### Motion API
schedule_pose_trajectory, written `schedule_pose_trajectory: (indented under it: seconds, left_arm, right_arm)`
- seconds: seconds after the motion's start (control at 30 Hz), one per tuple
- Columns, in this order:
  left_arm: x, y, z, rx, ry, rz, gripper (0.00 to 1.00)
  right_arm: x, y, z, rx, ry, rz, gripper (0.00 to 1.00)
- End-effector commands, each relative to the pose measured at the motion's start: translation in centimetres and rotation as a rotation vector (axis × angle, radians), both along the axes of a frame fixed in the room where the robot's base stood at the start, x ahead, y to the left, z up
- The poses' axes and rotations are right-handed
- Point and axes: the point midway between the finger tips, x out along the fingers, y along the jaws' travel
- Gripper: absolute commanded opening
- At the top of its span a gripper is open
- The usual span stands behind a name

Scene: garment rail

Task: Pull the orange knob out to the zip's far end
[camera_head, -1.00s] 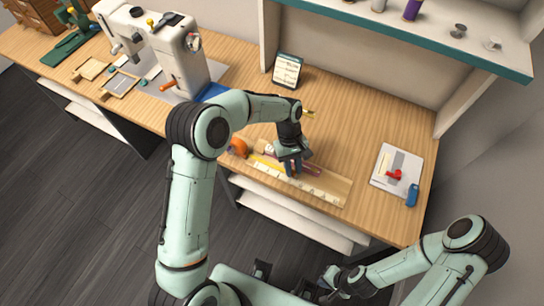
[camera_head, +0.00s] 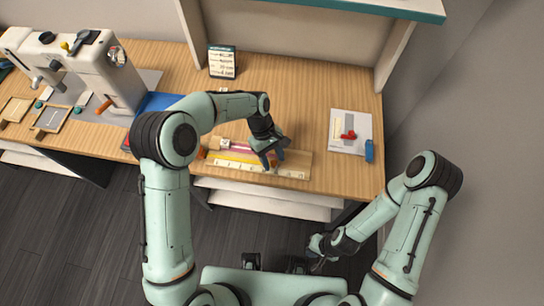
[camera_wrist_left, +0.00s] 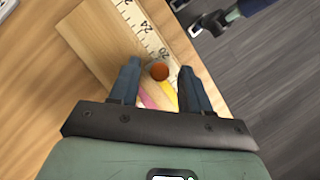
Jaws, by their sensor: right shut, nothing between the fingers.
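The orange knob (camera_wrist_left: 159,71) shows in the left wrist view between the two spread fingers of my left gripper (camera_wrist_left: 160,66), with a gap on each side. It sits on a wooden board (camera_wrist_left: 95,38) near the ruler's 20 mark. Pink and yellow strips (camera_wrist_left: 166,91) run from the knob back under the gripper. In the head view my left gripper (camera_head: 269,161) is low over the board (camera_head: 297,164), right of its middle, and hides the knob. My right gripper (camera_head: 317,246) is shut and empty in front of the table.
A ruler (camera_head: 236,164) runs along the board's front edge. A white card with a red item (camera_head: 349,134) and a blue item (camera_head: 369,150) are at the table's right. A small sign (camera_head: 222,62) stands behind. A sewing machine (camera_head: 80,65) is at the left.

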Motion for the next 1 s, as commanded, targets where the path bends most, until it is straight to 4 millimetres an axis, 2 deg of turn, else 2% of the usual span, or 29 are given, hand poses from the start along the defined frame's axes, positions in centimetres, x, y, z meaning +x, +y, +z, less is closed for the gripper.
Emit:
schedule_pose_trajectory:
  seconds: [0.2, 0.33, 0.8, 1.0]
  left_arm:
    - [0.0, 0.0, 0.1, 0.000, 0.000, -0.001, 0.48]
    - [0.4, 0.3, 1.1, 0.000, -0.004, 0.000, 0.48]
    - [3.3, 2.7, 10.2, 0.000, -0.004, 0.000, 0.48]
    - [3.9, 3.2, 12.1, -0.001, -0.002, 0.001, 0.48]
  right_arm:
    - [0.0, 0.0, 0.0, 0.000, 0.000, 0.000, 0.00]
    - [0.1, 0.0, 0.1, 0.000, -0.001, 0.000, 0.00]
    - [1.1, 0.0, 1.6, 0.000, -0.012, 0.000, 0.00]
    - [1.4, 0.0, 2.0, 0.000, -0.016, 0.000, 0.00]
